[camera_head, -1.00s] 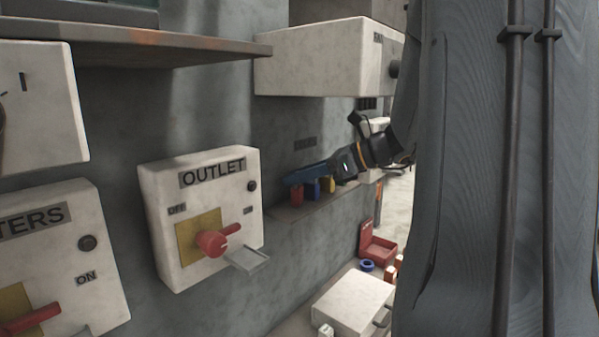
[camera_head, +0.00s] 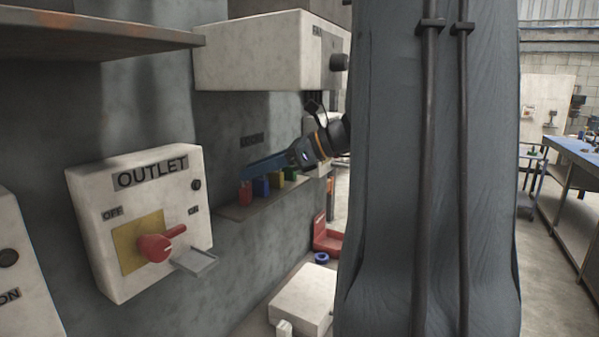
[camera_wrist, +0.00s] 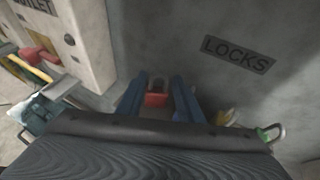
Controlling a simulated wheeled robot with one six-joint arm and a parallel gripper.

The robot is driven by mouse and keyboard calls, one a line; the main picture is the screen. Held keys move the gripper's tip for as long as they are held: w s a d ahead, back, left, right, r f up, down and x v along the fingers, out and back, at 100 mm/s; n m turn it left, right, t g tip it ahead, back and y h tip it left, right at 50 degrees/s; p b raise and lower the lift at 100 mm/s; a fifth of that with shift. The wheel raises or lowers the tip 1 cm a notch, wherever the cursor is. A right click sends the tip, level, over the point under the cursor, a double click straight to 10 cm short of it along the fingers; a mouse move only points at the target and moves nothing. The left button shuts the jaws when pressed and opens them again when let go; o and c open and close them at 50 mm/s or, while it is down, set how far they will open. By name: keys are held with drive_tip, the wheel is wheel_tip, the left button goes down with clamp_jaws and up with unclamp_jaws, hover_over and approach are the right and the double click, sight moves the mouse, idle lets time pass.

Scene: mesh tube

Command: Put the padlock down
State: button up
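A small red padlock (camera_head: 245,193) stands at the near end of a row of padlocks on a narrow wall shelf (camera_head: 237,212). It also shows between my finger tips in the wrist view (camera_wrist: 156,99). My gripper (camera_head: 244,176) reaches in from the right with its long blue fingers just above the row. In the wrist view my gripper (camera_wrist: 161,76) has its fingers spread apart, on either side of the red padlock. They look open, with no clear grip on it. Contact between the fingers and the padlock is too small to make out.
Blue (camera_head: 261,187), yellow (camera_head: 277,180) and green (camera_head: 291,174) padlocks stand farther along the shelf. A "LOCKS" label (camera_wrist: 238,54) is above. The OUTLET switch box (camera_head: 140,210) juts out at left. A white box (camera_head: 265,55) overhangs the arm.

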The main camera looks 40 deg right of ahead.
drive_tip(key=s+d+b, duration=0.3)
drive_tip(key=s+d, duration=0.6)
drive_tip(key=s, duration=0.1)
drive_tip(key=shift+s+d+r+b, duration=0.2)
drive_tip(key=shift+r+b, duration=0.15)
drive_tip(key=shift+r, duration=0.05)
